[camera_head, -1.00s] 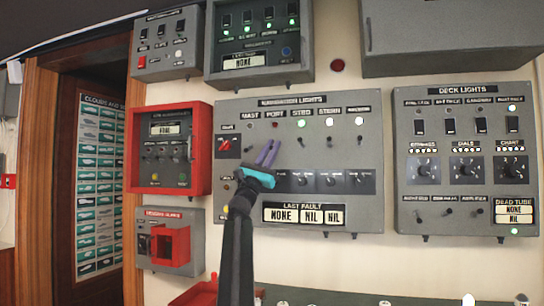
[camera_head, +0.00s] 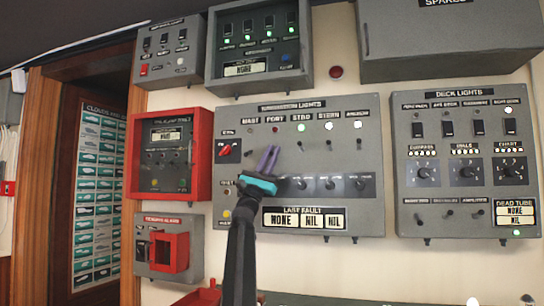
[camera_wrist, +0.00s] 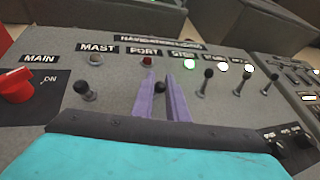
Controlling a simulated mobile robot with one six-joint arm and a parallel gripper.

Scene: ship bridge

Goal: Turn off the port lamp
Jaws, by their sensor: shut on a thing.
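The navigation lights panel (camera_head: 240,112) is a grey box on the wall with a row of lamps over toggle switches. The port lamp (camera_head: 275,129) is a dull, dark red; it also shows in the wrist view (camera_wrist: 147,61), much dimmer than the lit lamps to its right. My gripper (camera_head: 270,152) reaches up to the panel below the port lamp. In the wrist view, its purple fingers (camera_wrist: 161,78) stand on both sides of the port switch's dark knob (camera_wrist: 160,88) and are shut on it. The fingers hide most of the switch's stem.
The mast switch (camera_wrist: 88,91) is close left of my fingers and the starboard switch (camera_wrist: 205,80) close right. The starboard lamp (camera_wrist: 189,64) is lit green. A red main rotary switch (camera_wrist: 16,85) is at the left. The deck lights panel (camera_head: 465,185) hangs to the right.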

